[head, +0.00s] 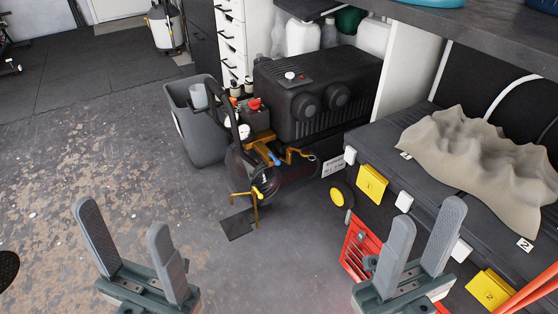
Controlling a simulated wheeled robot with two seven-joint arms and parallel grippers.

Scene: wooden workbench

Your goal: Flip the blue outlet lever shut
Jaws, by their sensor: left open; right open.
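The blue outlet lever (274,158) is a small blue piece on the brass fittings at the front of a black air compressor (318,85), near the middle of the head view. It is too small to tell its exact angle. A round dark part below it shows a blue mark. My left gripper (125,222) is open and empty at the lower left, well short of the lever. My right gripper (426,217) is open and empty at the lower right, also apart from the lever. Neither gripper touches anything.
A grey bin (192,130) stands left of the compressor. A black case (425,165) with yellow latches and a crumpled tan cloth (480,160) fill the right side. A red toolbox (360,245) is beside my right gripper.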

